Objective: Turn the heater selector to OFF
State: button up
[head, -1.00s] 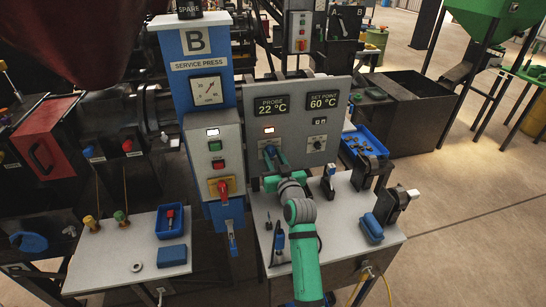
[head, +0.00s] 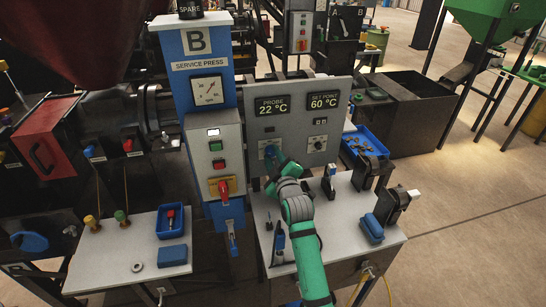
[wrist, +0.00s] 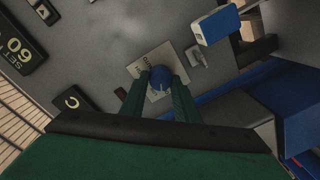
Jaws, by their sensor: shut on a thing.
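The heater selector is a blue knob (wrist: 158,80) on a pale label plate (wrist: 150,66) on the grey control panel (head: 338,100). In the head view, the selector (head: 270,151) is low on the panel's left, partly hidden by my gripper (head: 277,163). In the wrist view, my gripper (wrist: 162,84) has its two green fingers on either side of the knob, shut on it. The label is mostly hidden, and I cannot read which mark the knob points to. A small dark red lamp (wrist: 120,92) beside the plate looks unlit.
The panel's displays (head: 323,101) read probe 22 °C and set point 60 °C. A second dial (head: 317,143) sits right of the selector. The blue service press column (head: 208,90) stands left. Clamps (head: 328,183) and a blue block (head: 372,228) occupy the bench's right.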

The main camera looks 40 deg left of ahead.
jog(key=shift+n, duration=1.5)
jog(key=shift+a, duration=0.1)
jog(key=o, duration=1)
jog(key=shift+o, duration=0.2)
jog(key=shift+s, duration=0.1)
jog(key=v, duration=1)
jog(key=shift+s+d, duration=0.25)
jog(key=shift+s, duration=0.05)
